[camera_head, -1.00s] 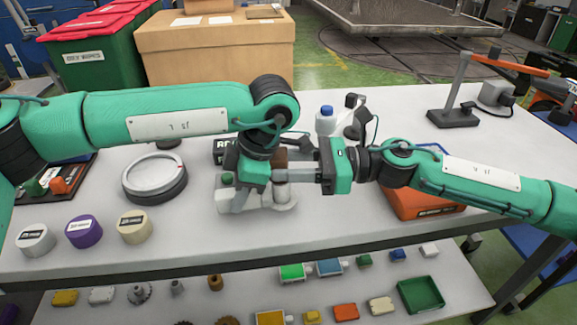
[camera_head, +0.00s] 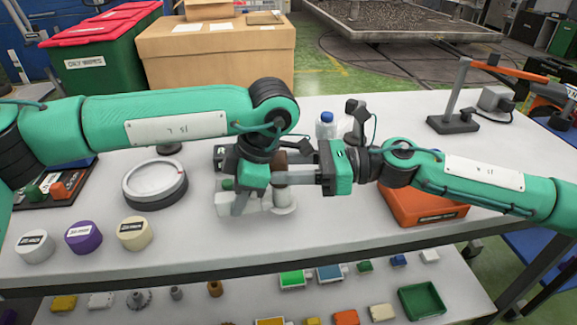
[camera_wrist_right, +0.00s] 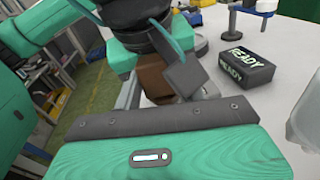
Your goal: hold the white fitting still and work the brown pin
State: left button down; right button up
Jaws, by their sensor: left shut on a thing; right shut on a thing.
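The white fitting (camera_head: 284,202) sits on the table in the middle of the head view, partly hidden by my grippers. The brown pin (camera_head: 280,158) stands upright at it; its brown side also shows in the right wrist view (camera_wrist_right: 153,77). My left gripper (camera_head: 238,207) points down and is shut on the left part of the fitting. My right gripper (camera_head: 284,182) reaches in level from the right and is shut on the pin. Its fingertips are partly hidden, and the pin's seat in the fitting cannot be made out.
A black box marked READY (camera_wrist_right: 243,68) stands close behind. A white bottle with a blue cap (camera_head: 326,127) is behind the right gripper. An orange bin (camera_head: 420,206) lies under the right arm. A round ring gauge (camera_head: 155,184) and several coloured discs are at the left.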

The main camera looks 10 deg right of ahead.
jog(key=shift+n+y, duration=0.4)
jog(key=shift+n, duration=0.2)
jog(key=r, duration=0.5)
jog(key=shift+s+a+r, duration=0.2)
jog(key=shift+s+a, duration=0.05)
jog(key=o, duration=1.4)
jog(key=shift+o, duration=0.2)
jog(key=d+f, duration=0.4)
jog(key=d, duration=0.2)
jog(key=shift+s+d+m+h, duration=0.3)
jog(key=shift+s+d+m, duration=0.05)
jog(key=shift+s+m, duration=0.1)
jog(key=shift+s+d+f, duration=0.15)
jog(key=shift+d+f, duration=0.3)
jog(key=shift+d, duration=0.25)
jog(key=shift+c, duration=0.4)
